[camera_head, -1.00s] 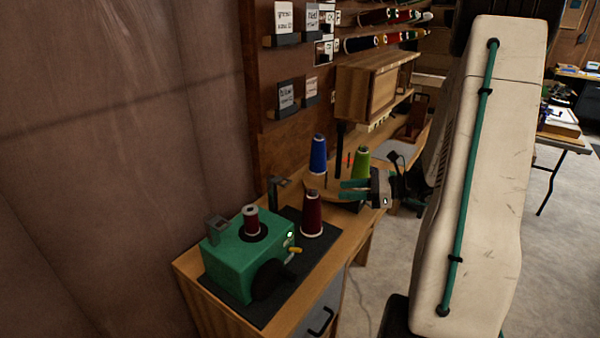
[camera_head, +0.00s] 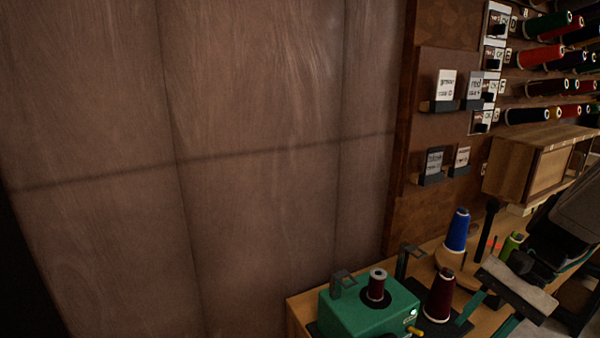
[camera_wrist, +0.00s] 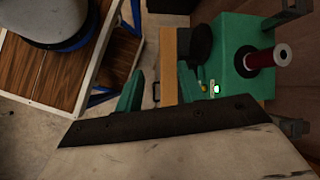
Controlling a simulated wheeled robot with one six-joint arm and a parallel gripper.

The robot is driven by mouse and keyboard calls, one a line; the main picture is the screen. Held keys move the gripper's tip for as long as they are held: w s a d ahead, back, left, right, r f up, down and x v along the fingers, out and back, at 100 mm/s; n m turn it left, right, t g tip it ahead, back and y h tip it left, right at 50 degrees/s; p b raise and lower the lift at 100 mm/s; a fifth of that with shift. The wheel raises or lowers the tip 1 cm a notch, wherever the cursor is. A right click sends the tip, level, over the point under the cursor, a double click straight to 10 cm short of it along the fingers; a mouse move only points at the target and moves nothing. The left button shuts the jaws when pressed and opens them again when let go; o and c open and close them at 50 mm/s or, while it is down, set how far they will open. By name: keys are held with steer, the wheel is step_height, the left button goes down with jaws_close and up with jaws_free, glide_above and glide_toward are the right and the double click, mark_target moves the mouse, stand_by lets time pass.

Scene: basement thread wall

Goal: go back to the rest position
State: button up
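My gripper (camera_head: 480,326) is at the lower right of the head view, over the front of the wooden bench (camera_head: 294,312). Its two teal fingers point down and to the left, spread apart. In the wrist view, the fingers of my gripper (camera_wrist: 160,82) also stand apart with nothing between them. A green winding machine (camera_head: 345,318) with a dark red spool (camera_head: 376,288) on top stands to the left of the gripper. A dark red thread cone (camera_head: 439,296) stands between machine and gripper. The machine (camera_wrist: 238,45) shows a lit green lamp in the wrist view.
A blue cone (camera_head: 457,230) and a partly hidden green cone (camera_head: 512,244) stand farther back. Label holders (camera_head: 438,106) and thread spools (camera_head: 545,55) are on the wall board. A wooden cabinet (camera_head: 520,170) hangs below them. The brown wall (camera_head: 250,150) fills the left.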

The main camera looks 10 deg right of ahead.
steer(key=s+a+r+n+t+h, duration=0.2)
steer(key=s+a+r+n+h, duration=0.5)
steer(key=n, duration=0.4)
step_height(320, 180, up, 2)
steer(key=shift+a+r+t, duration=0.15)
steer(key=shift+a+t, duration=0.15)
steer(key=shift+a, duration=0.35)
stand_by(0.6)
